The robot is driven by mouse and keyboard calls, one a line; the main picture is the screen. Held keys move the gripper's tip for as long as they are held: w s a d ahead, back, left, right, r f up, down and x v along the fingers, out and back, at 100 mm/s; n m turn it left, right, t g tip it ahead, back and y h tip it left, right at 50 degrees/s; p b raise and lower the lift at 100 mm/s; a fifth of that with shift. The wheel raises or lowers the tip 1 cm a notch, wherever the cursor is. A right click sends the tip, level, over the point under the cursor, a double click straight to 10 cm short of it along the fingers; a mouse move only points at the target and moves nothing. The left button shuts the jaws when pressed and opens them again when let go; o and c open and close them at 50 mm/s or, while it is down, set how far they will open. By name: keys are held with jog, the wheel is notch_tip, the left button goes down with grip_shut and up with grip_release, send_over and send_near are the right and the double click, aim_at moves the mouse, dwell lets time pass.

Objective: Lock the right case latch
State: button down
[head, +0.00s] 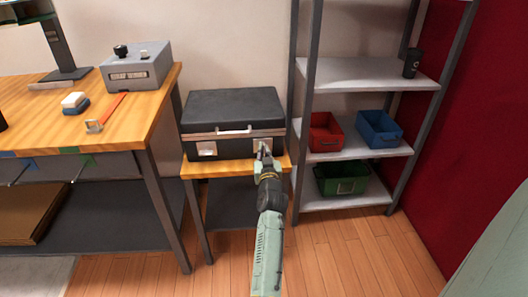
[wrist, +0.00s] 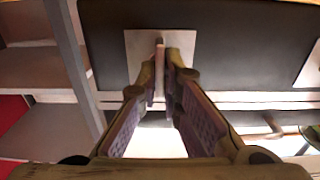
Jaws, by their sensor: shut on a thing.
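A closed black case (head: 232,108) with a light seam strip and a front handle (head: 234,130) stands on a small wooden-topped table. Its right latch (head: 262,142) is a pale plate on the front, partly hidden by my gripper in the head view. My gripper (head: 264,155) reaches the case front there. In the wrist view the latch plate (wrist: 136,47) fills the upper middle, and my fingertips (wrist: 161,85) are shut on its thin upright tab. The left latch (head: 207,149) is clear of my gripper. I cannot tell whether the right latch is locked.
A metal shelf rack (head: 350,72) with red (head: 325,132), blue (head: 379,128) and green (head: 342,178) bins stands close on the right. A workbench (head: 140,105) with a grey box (head: 136,68) is on the left. The floor in front is open.

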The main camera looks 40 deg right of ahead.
jog(key=shift+m, duration=0.3)
jog(key=m, duration=0.3)
jog(key=shift+m+b, duration=0.35)
jog(key=shift+m, duration=0.05)
jog(key=m, duration=0.4)
jog(key=shift+s+d+m, duration=0.1)
jog(key=shift+m, duration=0.2)
jog(key=m+p, duration=0.1)
jog(key=m, duration=0.3)
jog(key=shift+f+p, duration=0.1)
jog(key=shift+p, duration=0.2)
jog(key=m, duration=0.2)
jog(key=m+p, duration=0.1)
jog(key=m, duration=0.1)
jog(key=shift+s+d+f+m, duration=0.1)
jog(key=shift+f+m, duration=0.05)
jog(key=shift+m, duration=0.45)
jog(key=c, duration=1.8)
grip_release()
jog(key=shift+o, duration=0.2)
